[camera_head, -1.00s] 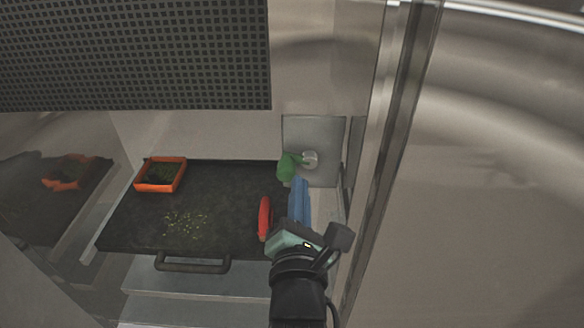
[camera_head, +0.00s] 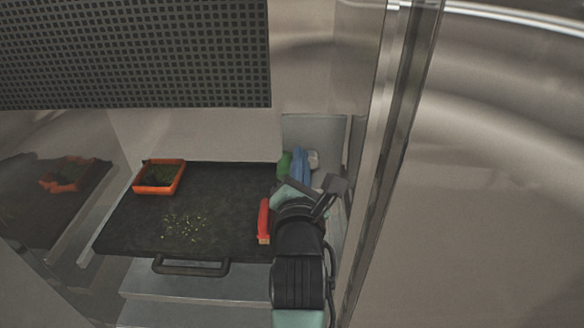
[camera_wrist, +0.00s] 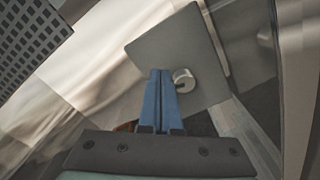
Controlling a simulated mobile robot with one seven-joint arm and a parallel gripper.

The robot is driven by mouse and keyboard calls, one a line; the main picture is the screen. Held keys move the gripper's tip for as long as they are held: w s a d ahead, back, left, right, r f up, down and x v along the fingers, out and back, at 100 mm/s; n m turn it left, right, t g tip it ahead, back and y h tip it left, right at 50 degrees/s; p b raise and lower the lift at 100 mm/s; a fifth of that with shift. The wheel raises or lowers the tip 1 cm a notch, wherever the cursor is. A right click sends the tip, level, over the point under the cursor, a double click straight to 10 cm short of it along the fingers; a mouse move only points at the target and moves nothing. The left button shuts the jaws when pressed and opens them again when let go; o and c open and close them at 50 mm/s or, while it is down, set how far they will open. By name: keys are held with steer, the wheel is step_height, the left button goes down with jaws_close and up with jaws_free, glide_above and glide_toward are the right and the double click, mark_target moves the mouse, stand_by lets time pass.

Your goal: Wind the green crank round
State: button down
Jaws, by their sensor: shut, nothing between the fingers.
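The green crank (camera_head: 284,164) shows as a small green patch just left of my fingertips in the head view. Most of it is hidden behind my gripper. Its round silver hub (camera_head: 313,158) sits on a grey plate (camera_head: 322,131) on the back wall. My gripper (camera_head: 300,156) has its blue fingers shut together with nothing between them. The fingertips lie between the green part and the hub; I cannot tell whether they touch either. In the wrist view the hub (camera_wrist: 184,80) is right beside the fingertips (camera_wrist: 160,74), and no green shows.
A black tray (camera_head: 225,185) with a front handle holds an orange box (camera_head: 159,177) and scattered yellowish bits. A red brush-like thing (camera_head: 264,221) lies at its right edge, close to my wrist. A metal post (camera_head: 398,130) stands close on the right.

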mark_target(286, 167)
steer(key=shift+a+f+b, duration=0.3)
steer(key=shift+a+f, duration=0.15)
steer(key=shift+a, duration=0.2)
steer(key=shift+a+f+b, duration=0.45)
steer(key=shift+a+f, duration=0.05)
steer(key=shift+f, duration=0.15)
steer(key=shift+a+f+b, duration=0.25)
steer(key=shift+f+b, duration=0.35)
steer(key=shift+f, duration=0.2)
steer(key=shift+a, duration=0.1)
steer(key=shift+d+f, duration=0.4)
steer(key=shift+f, duration=0.35)
